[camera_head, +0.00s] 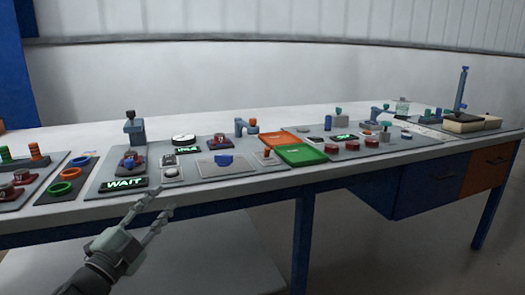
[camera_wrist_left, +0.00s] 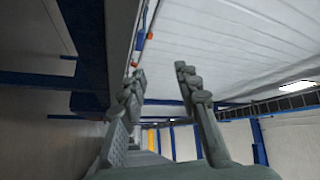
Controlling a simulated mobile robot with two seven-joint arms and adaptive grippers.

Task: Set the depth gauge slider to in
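My left gripper (camera_head: 158,204) is in front of the bench's front edge, near the lit WAIT sign, and points toward the bench. It is open and empty; the left wrist view shows its two fingers (camera_wrist_left: 160,85) apart with nothing between them. I cannot tell for sure which fitting is the depth gauge slider. A tall blue upright post (camera_head: 462,88) stands on a base at the far right. A small grey panel with a pale knob (camera_head: 171,173) lies near the gripper, right of the WAIT sign (camera_head: 124,183). My right gripper is out of view.
The bench (camera_head: 250,184) carries several panels. An orange tray (camera_head: 269,139) and a green tray (camera_head: 300,155) lie mid-bench. A panel with a blue piece (camera_head: 222,160) is left of them. Coloured rings (camera_head: 61,188) lie at left. Drawers (camera_head: 430,184) hang below at right.

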